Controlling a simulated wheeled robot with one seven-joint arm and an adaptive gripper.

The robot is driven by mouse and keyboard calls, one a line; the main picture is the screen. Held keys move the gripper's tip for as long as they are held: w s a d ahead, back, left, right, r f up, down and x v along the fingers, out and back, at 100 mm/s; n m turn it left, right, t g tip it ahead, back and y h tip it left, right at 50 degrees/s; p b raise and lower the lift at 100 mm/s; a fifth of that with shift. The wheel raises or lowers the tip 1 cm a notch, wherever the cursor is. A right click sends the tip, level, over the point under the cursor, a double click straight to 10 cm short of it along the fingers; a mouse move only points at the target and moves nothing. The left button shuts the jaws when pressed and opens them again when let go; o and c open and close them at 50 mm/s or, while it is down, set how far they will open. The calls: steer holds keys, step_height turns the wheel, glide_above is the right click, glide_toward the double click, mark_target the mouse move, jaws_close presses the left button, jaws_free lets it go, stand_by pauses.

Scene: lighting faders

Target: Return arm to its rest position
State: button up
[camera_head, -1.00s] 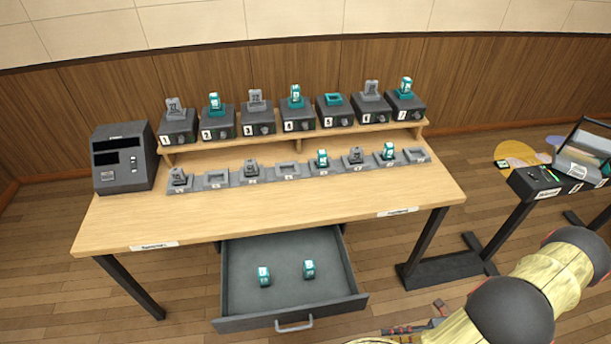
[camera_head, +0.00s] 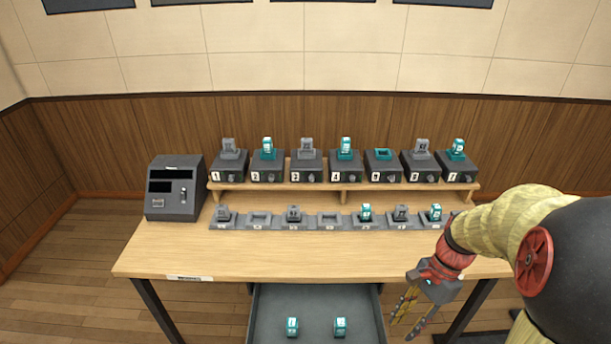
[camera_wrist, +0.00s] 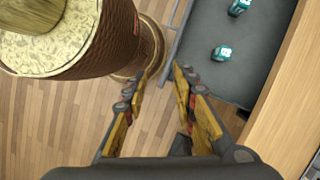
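My gripper (camera_head: 417,306) hangs at the right front of the desk in the head view, fingers pointing down, in front of the desk's edge and right of the open drawer. In the wrist view my gripper (camera_wrist: 160,72) has its two fingers spread apart with nothing between them; bare floor shows in the gap. My arm comes in from the right edge of the head view. Part of my own body fills the upper left of the wrist view.
The desk (camera_head: 330,258) carries numbered boxes on a shelf, a row of grey sockets and a dark console (camera_head: 176,188). The open drawer (camera_head: 265,305) holds two teal blocks, one (camera_head: 292,327) left of the other (camera_head: 340,327). Wood floor is clear at left.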

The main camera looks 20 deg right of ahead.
steer(key=s+a+r+n+t+h, duration=0.1)
steer(key=a+r+n+t+h, duration=0.2)
steer(key=a+r+n, duration=1.2)
step_height(320, 180, up, 2)
steer(key=n+t, duration=0.2)
steer(key=t, duration=0.1)
steer(key=shift+s+a+t+h, duration=0.25)
steer(key=shift+s+t+h, duration=0.1)
steer(key=shift+t+h, duration=0.05)
